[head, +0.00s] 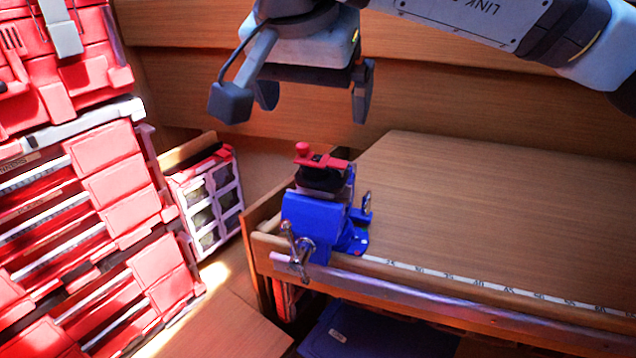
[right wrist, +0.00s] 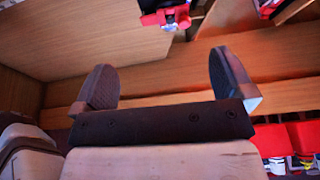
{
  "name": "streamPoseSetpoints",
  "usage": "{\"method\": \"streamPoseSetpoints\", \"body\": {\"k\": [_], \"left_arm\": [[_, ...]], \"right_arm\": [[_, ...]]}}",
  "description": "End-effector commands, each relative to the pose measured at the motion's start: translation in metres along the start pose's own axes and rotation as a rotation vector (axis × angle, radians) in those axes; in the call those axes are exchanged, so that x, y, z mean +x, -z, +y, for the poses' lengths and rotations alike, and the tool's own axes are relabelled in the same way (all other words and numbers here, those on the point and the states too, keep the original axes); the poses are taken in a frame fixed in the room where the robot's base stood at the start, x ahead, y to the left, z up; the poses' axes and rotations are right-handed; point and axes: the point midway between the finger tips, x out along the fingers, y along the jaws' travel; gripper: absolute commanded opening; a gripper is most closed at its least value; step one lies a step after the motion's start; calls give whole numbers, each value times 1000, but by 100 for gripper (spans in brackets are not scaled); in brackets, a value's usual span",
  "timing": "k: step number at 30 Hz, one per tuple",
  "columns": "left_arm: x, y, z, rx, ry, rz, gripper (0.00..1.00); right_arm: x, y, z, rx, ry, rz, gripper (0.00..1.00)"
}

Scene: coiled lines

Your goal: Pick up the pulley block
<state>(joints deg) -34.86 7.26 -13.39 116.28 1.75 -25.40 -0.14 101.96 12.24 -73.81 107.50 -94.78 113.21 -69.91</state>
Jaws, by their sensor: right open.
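A small red and black piece (head: 320,174), which looks like the pulley block, sits on top of a blue vise (head: 312,217) at the bench's near left corner. I cannot make out a wheel on it. My right gripper (head: 315,100) is above it, apart from it, with its fingers spread and nothing between them. In the right wrist view the open fingers (right wrist: 165,78) show empty, and the red part of the piece (right wrist: 168,18) is at the top edge, beyond them. My left gripper is not in view.
The wooden bench top (head: 480,200) is clear to the right of the vise, with a measuring strip (head: 470,283) along its front edge. Red tool cases (head: 110,190) are stacked at the left. A case with clear compartments (head: 208,200) stands between them and the bench.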

Motion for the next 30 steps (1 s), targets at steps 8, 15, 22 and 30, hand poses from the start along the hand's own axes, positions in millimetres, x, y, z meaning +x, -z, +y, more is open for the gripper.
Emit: {"method": "streamPoseSetpoints", "body": {"k": [8, 15, 22, 30], "left_arm": [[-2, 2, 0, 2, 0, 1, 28], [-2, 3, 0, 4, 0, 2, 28], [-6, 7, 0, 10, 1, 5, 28], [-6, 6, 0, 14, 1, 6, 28]], "right_arm": [[55, -1, 0, -1, -2, -7, 100], [76, -1, -1, -1, 1, -5, 100], [105, 1, -6, -1, 0, -9, 100], [128, 0, -7, -2, 3, -6, 100]]}}
